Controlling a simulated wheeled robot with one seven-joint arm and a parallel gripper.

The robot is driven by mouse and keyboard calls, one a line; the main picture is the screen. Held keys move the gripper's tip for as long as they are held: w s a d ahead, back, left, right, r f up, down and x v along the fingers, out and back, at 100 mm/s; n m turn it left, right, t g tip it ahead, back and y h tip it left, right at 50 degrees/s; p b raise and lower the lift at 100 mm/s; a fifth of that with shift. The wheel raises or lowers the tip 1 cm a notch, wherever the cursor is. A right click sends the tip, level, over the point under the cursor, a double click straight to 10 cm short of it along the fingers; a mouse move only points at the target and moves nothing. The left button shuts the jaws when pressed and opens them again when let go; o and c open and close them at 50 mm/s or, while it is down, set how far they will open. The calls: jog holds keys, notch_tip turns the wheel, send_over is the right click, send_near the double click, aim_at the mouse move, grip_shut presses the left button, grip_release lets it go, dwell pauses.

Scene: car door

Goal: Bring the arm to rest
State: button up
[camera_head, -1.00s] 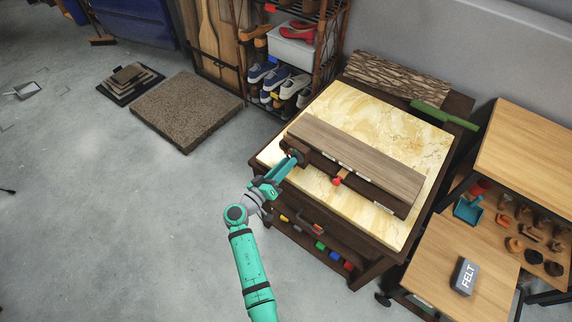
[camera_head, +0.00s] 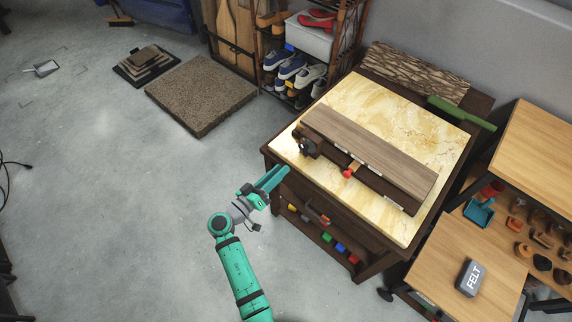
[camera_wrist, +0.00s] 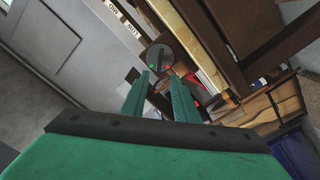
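My gripper (camera_head: 273,179) is at the end of my green arm, just off the left edge of the workbench in the head view. In the wrist view its two green fingers (camera_wrist: 159,85) stand apart with nothing between them. A dark round knob (camera_wrist: 160,57) with a red and a green mark shows beyond the fingertips, apart from them. In the head view the knob (camera_head: 306,147) is at the left end of the wood-topped device (camera_head: 370,152) on the bench.
The workbench (camera_head: 408,112) has a marble-like top and a lower shelf with coloured items. A shoe rack (camera_head: 318,45) stands behind it. A wooden table (camera_head: 440,262) with a grey felt block (camera_head: 470,278) is at right. The floor (camera_head: 130,210) left of my arm is clear.

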jog(key=shift+s+a, duration=0.25)
jog(key=shift+s, duration=0.05)
dwell(0.4)
jog(key=s+d+f+n+g+y, duration=0.15)
jog(key=s+f+y, duration=0.25)
jog(key=s+f, duration=0.5)
jog(key=s+d+f+n+g+y, duration=0.1)
jog(key=s+d+f+g+y, duration=0.3)
jog(key=s, duration=0.8)
jog(key=s+d+r+m+t+y, duration=0.1)
jog(key=s+r+t, duration=0.2)
jog(key=s+r, duration=0.5)
jog(key=s+d+r+m+t+y, duration=0.1)
jog(key=s+r+m+t, duration=0.1)
jog(key=s+r, duration=0.7)
notch_tip(320, 180, up, 5)
jog(key=shift+d+f+t+y, duration=0.2)
jog(key=shift+d+t+y, duration=0.1)
jog(key=shift+t, duration=0.35)
